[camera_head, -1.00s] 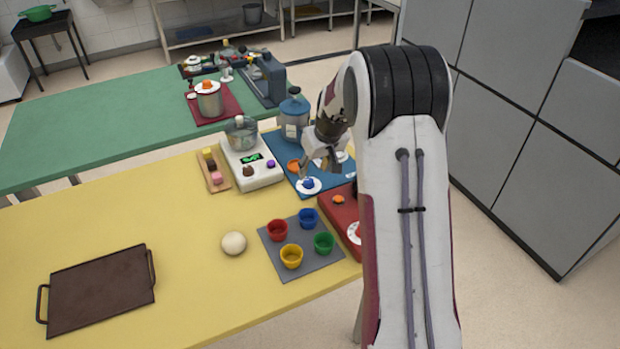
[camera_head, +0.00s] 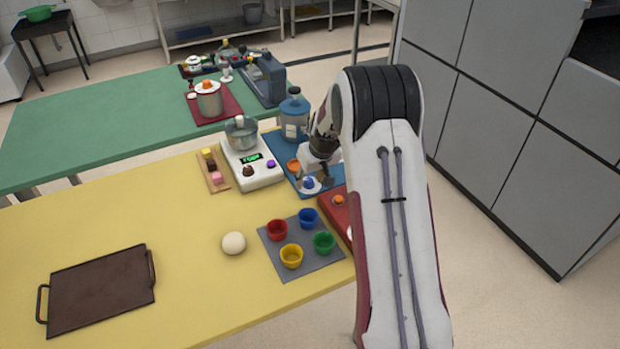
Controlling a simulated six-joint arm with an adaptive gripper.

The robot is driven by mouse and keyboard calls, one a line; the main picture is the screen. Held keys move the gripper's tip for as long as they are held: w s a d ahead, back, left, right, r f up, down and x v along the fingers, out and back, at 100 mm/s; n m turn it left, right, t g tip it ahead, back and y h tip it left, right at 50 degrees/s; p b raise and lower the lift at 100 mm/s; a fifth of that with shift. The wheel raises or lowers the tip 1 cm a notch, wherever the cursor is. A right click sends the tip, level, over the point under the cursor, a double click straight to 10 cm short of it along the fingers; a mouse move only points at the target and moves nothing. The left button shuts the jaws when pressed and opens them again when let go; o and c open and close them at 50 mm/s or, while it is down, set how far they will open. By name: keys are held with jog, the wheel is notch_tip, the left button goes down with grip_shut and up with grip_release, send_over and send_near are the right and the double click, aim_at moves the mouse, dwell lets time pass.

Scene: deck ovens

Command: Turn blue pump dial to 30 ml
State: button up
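The blue pump dial (camera_head: 308,183) is a small blue knob on a round white plate, on the blue mat in front of the pump. The gripper partly covers the white plate, and the scale marks cannot be read.
An orange knob (camera_head: 293,164) is close by on the blue mat (camera_head: 277,147). A white scale (camera_head: 252,172) with a bowl stands to the left. A red device (camera_head: 334,211) is in front, partly behind my arm. Several coloured cups stand on a grey mat (camera_head: 318,262).

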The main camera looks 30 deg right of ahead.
jog(key=shift+c, duration=0.4)
jog(key=c, duration=1)
jog(key=shift+a+m+h, duration=0.1)
jog(key=shift+m+h, duration=0.4)
jog(key=shift+m, duration=1.2)
jog(key=shift+w+a+m+g+h, duration=0.1)
jog(key=shift+m+g+h, duration=0.25)
jog(key=shift+m, duration=0.8)
jog(key=shift+a+m+g+h, duration=0.15)
jog(key=shift+m+h, duration=0.4)
jog(key=shift+m, duration=0.6)
jog(key=shift+d, duration=0.1)
